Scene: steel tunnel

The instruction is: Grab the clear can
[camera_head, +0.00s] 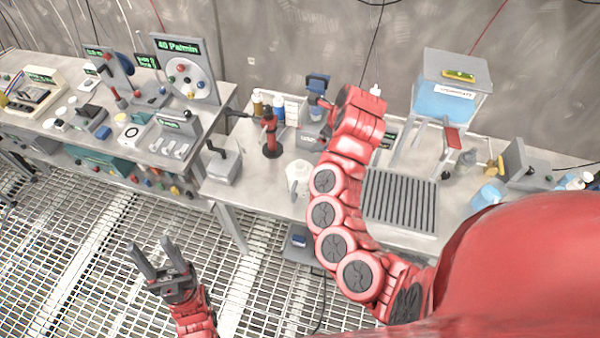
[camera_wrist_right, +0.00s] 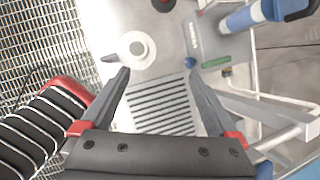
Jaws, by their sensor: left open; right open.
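A whitish can (camera_head: 298,175) stands upright on the bench in the head view, left of my right arm. In the right wrist view a pale round can (camera_wrist_right: 131,50) shows from above, with a grey part sticking out to its left. It looks like the same can. My right gripper (camera_wrist_right: 158,74) is open and empty, its fingers apart above the bench; the can is just beyond the left fingertip in that view. In the head view its fingers are hard to make out. My left gripper (camera_head: 151,244) is open and empty over the grated floor.
A dark ribbed grate (camera_head: 400,200) lies on the bench right of my arm. A blue tank (camera_head: 449,100) on a stand is behind it. A red-and-black tool (camera_head: 270,135) and small bottles (camera_head: 278,108) stand behind the can.

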